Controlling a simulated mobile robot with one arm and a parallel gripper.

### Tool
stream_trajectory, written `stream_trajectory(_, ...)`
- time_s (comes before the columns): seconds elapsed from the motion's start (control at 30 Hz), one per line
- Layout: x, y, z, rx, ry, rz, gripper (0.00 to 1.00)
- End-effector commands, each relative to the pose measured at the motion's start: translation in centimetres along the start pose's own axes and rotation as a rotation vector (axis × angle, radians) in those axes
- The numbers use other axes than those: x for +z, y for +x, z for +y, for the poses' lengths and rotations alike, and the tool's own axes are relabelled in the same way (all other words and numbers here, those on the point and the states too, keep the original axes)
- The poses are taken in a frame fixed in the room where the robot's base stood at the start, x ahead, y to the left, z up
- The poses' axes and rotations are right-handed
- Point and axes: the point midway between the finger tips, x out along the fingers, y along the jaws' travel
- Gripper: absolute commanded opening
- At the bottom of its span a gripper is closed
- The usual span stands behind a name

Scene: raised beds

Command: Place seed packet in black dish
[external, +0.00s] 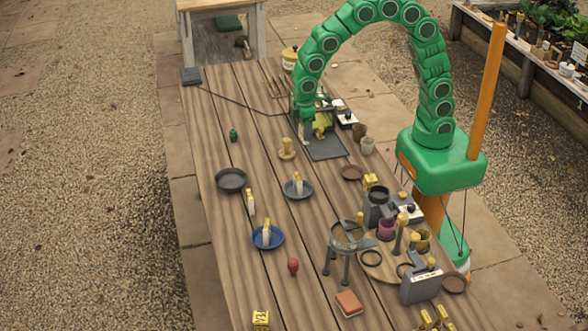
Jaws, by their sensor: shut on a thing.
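My gripper (317,118) hangs at the end of the green segmented arm, over the far part of the table. It is shut on a small yellow-green thing (322,127), which looks like the seed packet; the jaws partly hide it. The held thing is low, above or at a dark mat (327,146); I cannot tell if they touch. The black dish (231,180) is a round, dark, shallow dish at the table's left side, nearer the camera than my gripper. It looks empty.
A grey dish (300,194) and a blue dish (267,241) each hold a yellow-topped white item. Another such item (250,202) stands between them and the black dish. A green bottle (233,135) stands behind the black dish. Pots and stands crowd the right side.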

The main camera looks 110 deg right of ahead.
Motion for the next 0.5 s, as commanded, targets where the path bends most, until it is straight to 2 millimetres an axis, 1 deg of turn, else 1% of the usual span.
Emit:
stream_trajectory(0.13,-0.5,0.0,0.1,0.0,0.002,0.0,0.32)
stream_trajectory(0.23,-1.7,-0.1,0.2,0.002,0.006,-0.001,0.32)
stream_trajectory(0.37,-4.1,-0.4,0.5,0.004,0.015,-0.001,0.32)
stream_trajectory(0.5,-7.1,-0.5,0.8,0.006,0.025,0.0,0.32)
